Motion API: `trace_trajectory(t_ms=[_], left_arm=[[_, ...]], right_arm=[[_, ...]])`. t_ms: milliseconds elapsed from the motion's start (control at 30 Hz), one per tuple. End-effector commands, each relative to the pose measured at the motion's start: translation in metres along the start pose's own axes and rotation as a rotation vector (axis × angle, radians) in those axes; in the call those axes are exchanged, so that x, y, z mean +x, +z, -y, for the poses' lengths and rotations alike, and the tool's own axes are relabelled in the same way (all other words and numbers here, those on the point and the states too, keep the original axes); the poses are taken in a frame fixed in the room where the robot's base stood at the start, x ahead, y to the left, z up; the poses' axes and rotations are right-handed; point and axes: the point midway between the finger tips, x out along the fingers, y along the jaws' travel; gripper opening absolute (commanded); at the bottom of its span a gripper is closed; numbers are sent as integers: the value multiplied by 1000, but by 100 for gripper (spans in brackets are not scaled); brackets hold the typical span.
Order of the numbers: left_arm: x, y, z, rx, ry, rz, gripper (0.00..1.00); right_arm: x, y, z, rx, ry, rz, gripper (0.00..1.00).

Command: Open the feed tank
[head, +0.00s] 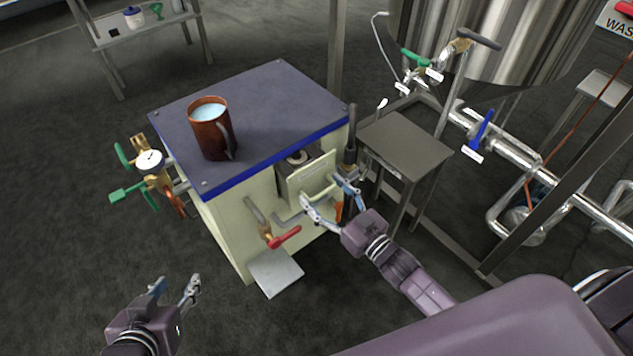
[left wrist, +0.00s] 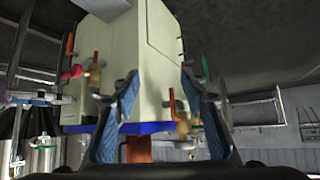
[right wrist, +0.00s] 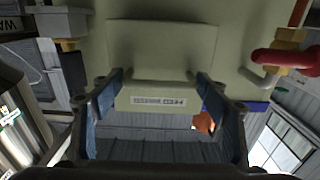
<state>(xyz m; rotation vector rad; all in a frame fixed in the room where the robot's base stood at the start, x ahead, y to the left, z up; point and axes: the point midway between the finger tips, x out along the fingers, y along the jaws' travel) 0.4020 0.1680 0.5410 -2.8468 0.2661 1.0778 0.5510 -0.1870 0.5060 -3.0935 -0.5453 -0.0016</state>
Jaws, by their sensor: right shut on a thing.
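A cream cabinet (head: 232,235) with a dark top and blue edge stands in the head view's middle. A small cream flap or drawer front (head: 308,176) stands out from its front, with a dark opening behind it. My right gripper (head: 326,194) is at this flap. In the right wrist view its fingers are shut on the two sides of the labelled flap (right wrist: 150,92); the label is too blurred to read. My left gripper (head: 172,291) is open and empty, low in front of the cabinet's left side. A large steel tank (head: 485,45) stands at the upper right.
A brown mug (head: 210,128) of pale liquid stands on the cabinet. A red-handled valve (head: 283,238) sticks out beside the flap, and green-handled valves with a gauge (head: 149,161) on the left side. A small grey table (head: 403,145) stands right. The floor at left is clear.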

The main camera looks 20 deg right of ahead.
Motion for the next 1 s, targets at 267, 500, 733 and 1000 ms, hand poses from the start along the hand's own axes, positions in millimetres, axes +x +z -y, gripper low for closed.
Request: trace_trajectory(t_ms=[267,500,733,1000], left_arm=[[-26,70,8,-7,-16,301,40],[-63,108,13,-14,-27,512,40],[-69,112,13,-15,-28,538,40],[-68,112,13,-15,-28,537,40]], right_arm=[[-32,1,0,2,1,9,25],[-77,0,1,2,1,13,25],[-96,2,0,0,1,7,25],[-95,2,0,0,1,5,70]])
